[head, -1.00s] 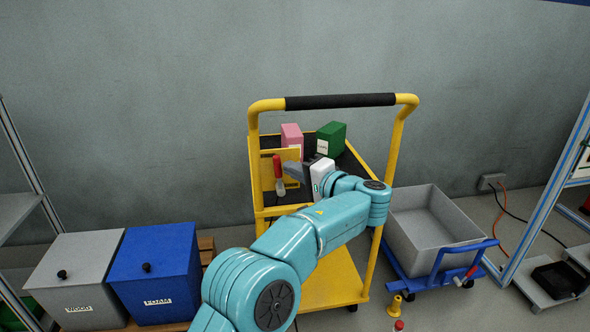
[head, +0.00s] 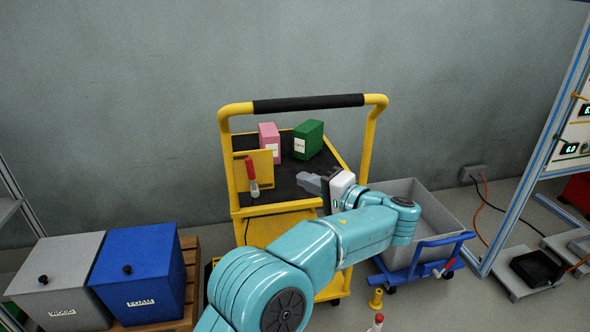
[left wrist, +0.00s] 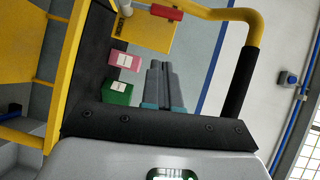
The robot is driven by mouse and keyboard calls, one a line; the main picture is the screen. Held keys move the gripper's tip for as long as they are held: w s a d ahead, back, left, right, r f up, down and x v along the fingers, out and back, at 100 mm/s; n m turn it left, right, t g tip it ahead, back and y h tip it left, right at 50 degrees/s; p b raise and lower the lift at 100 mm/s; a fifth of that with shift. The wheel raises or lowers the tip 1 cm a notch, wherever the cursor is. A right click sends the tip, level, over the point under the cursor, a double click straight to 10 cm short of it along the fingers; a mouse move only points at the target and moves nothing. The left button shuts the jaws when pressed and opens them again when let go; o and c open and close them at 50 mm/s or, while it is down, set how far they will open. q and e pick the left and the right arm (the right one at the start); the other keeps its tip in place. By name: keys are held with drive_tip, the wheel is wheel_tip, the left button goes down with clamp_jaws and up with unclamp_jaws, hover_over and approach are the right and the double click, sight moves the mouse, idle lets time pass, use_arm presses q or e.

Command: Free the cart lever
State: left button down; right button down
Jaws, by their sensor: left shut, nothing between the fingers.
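The yellow cart (head: 236,205) stands against the wall. At its left front corner a lever with a red grip (head: 250,168) and a pale metal lower part stands upright before a yellow plate (head: 262,162). The red grip (left wrist: 166,12) also shows at the top of the left wrist view. My left gripper (head: 302,181) is shut and empty over the black top shelf, to the right of the lever and apart from it. Its two grey fingers (left wrist: 161,68) lie side by side in the left wrist view. My right gripper is not in view.
A pink box (head: 269,142) and a green box (head: 309,140) stand on the cart's shelf. A grey bin (head: 440,208) on a blue trolley (head: 425,262) is at right. Grey (head: 60,275) and blue (head: 140,275) lidded bins are at left.

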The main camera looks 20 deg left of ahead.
use_arm(q)
drive_tip(key=shift+v, duration=1.05)
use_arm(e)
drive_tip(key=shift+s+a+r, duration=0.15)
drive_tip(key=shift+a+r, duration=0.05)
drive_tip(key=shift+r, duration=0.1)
